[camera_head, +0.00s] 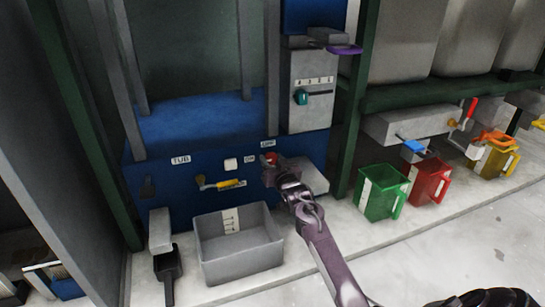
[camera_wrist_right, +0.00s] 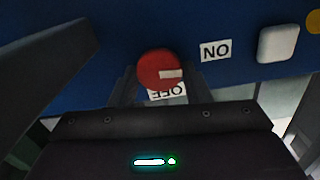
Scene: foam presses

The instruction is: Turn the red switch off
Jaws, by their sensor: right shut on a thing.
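The red switch (camera_head: 270,159) is a round red knob on the front of the blue press, with a light mark on its face. In the right wrist view the red switch (camera_wrist_right: 160,70) lies between my right gripper's fingers, with an ON label (camera_wrist_right: 215,50) beside it and an OFF label (camera_wrist_right: 167,91) at its edge, partly covered. My right gripper (camera_head: 272,172) is at the knob and shut on it; its fingers partly hide the knob in the head view. My left gripper is not in view.
A white button (camera_head: 231,164) and a yellow-handled lever (camera_head: 229,184) are left of the switch. A grey bin (camera_head: 240,247) stands below. A grey block (camera_head: 306,177) is right of the gripper. Green (camera_head: 381,194) and red (camera_head: 429,181) jugs stand further right.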

